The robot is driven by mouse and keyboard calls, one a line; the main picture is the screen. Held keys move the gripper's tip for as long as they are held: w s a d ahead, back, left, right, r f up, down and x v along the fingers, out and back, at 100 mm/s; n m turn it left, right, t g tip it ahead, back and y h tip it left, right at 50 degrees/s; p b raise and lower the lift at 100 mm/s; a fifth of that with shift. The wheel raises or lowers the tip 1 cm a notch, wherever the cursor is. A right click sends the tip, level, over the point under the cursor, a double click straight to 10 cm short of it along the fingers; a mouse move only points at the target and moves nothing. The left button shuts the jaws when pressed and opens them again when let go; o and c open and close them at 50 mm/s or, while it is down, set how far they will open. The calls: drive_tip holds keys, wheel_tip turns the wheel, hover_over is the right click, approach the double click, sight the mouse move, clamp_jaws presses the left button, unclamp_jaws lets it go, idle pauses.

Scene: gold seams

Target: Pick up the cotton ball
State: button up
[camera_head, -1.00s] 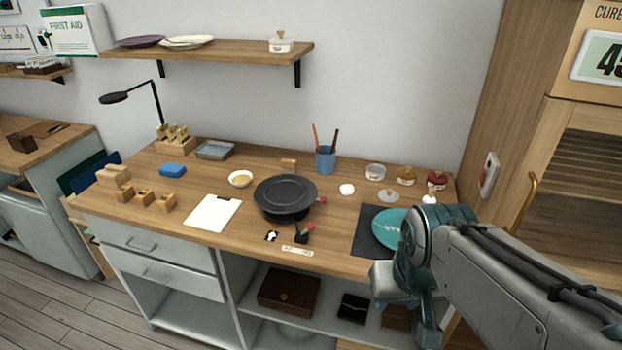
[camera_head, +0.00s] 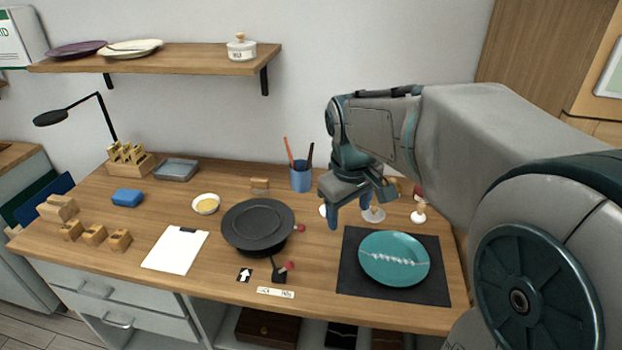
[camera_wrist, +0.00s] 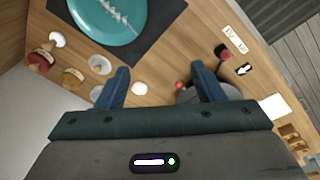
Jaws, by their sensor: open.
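The cotton ball (camera_wrist: 139,88) is a small white lump on the wooden desk. In the wrist view it shows between the two fingers, closer to the left one. My gripper (camera_head: 349,213) is open and empty, fingers pointing down above the desk. Its fingers (camera_wrist: 163,80) are spread wide in the wrist view. I cannot tell the exact height of the fingertips over the ball.
A glass lid (camera_head: 373,214) and a white-based stopper (camera_head: 418,214) stand right of my gripper. A teal plate (camera_head: 394,258) lies on a dark mat (camera_head: 352,284) in front.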

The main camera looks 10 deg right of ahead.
drive_tip(key=w+d+f+n+g, duration=0.1)
drive_tip(key=w+f+n, duration=0.3)
drive_tip(key=w, duration=0.8)
drive_tip(key=w+f+n+g, duration=0.1)
drive_tip(key=w+n, duration=0.4)
drive_tip(key=w, duration=0.7)
drive_tip(key=shift+y, duration=0.4)
drive_tip(key=f, duration=0.5)
drive_tip(key=f+p, duration=0.1)
drive_tip(key=f, duration=0.2)
drive_tip(key=shift+s+d+f, duration=0.1)
drive_tip(key=shift+s+d, duration=0.05)
drive_tip(key=shift+s, duration=0.1)
drive_tip(key=f, duration=0.3)
drive_tip(key=f+p, duration=0.1)
drive_tip(key=shift+s+a+f, duration=0.2)
drive_tip(key=shift+a+f, duration=0.1)
drive_tip(key=shift+f, duration=0.55)
drive_tip(key=c, duration=1.1)
